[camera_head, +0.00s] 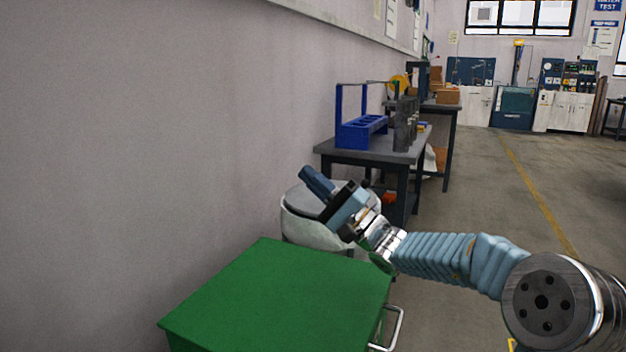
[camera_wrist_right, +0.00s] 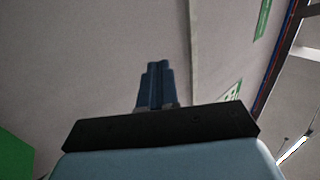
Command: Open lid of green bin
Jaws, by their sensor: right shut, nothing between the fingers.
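The green bin (camera_head: 285,300) stands at the lower middle of the head view, beside the grey wall. Its flat green lid lies closed, and a pale metal handle (camera_head: 396,330) sticks out at its right side. A green patch, probably the bin, shows at the lower left of the right wrist view (camera_wrist_right: 14,158). My right gripper (camera_head: 306,174) is raised beyond the bin's far edge, fingers pointing up and left. Its fingers are shut and empty, side by side in the right wrist view (camera_wrist_right: 157,85). My left gripper is out of view.
A white round container (camera_head: 300,228) stands behind the bin, partly hidden by my right gripper. Past it is a dark workbench (camera_head: 375,157) with a blue rack (camera_head: 362,130). The wall (camera_head: 130,130) runs close along the left. Open floor (camera_head: 480,200) lies to the right.

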